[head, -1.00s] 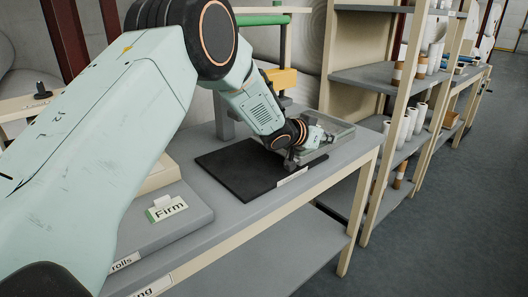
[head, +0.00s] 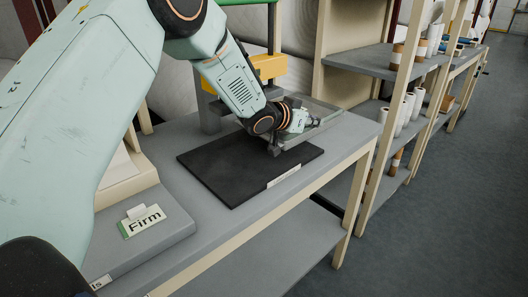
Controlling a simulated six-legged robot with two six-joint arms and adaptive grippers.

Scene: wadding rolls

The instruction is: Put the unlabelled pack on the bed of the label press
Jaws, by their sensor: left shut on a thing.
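My left gripper (head: 276,147) reaches down from the upper left, low over the back right part of a flat black mat (head: 222,168) on the grey table. Its fingers are small and dark here. My right gripper is not in view.
A grey board with a "Firm" sign (head: 142,220) lies at the front left. Shelves with white rolls (head: 408,108) stand to the right. The mat's front part is clear.

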